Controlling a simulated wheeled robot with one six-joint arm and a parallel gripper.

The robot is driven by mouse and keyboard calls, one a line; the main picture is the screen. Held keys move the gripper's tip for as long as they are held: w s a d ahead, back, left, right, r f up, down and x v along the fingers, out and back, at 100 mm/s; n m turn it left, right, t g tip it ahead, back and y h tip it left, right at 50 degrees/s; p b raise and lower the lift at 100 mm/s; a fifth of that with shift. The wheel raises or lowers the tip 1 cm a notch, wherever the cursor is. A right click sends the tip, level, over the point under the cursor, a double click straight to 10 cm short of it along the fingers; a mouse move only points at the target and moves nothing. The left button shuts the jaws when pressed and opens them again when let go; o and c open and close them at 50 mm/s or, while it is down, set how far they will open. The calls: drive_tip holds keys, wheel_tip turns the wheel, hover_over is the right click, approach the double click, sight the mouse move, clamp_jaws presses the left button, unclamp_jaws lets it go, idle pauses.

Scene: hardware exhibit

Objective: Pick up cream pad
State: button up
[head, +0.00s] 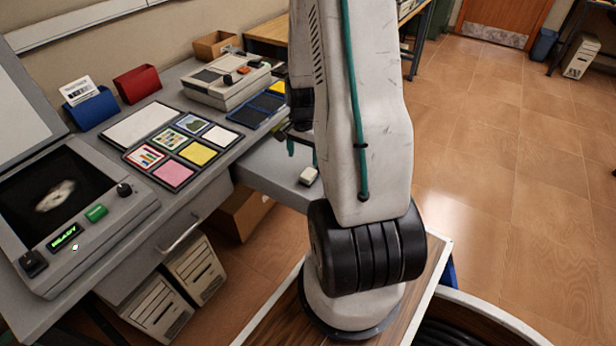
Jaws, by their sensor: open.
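A small cream block with a dark underside (309,175), which looks like the cream pad, lies near the edge of the lower grey tabletop (262,172). My gripper (292,142) is partly hidden behind my own arm. Its dark visible parts are above and slightly left of the block in the picture, apart from it. The gripper is open, and I see nothing held in it. Its height over the tabletop is hard to judge.
A console (100,242) with a dark screen stands at left. Beside it are a board of coloured cards (200,153), a blue holder (92,108), a red holder (138,84) and a grey device (228,80). Open tiled floor (500,150) lies at right.

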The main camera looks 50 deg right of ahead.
sight(308, 174)
drive_tip(key=f, duration=0.6)
drive_tip(key=s+d+f, duration=0.1)
drive_tip(key=f, duration=0.2)
drive_tip(key=shift+f, duration=0.15)
drive_tip(key=c, duration=1.1)
drive_tip(key=shift+c, duration=0.2)
wheel_tip(308, 174, up, 10)
drive_tip(key=shift+r, duration=0.1)
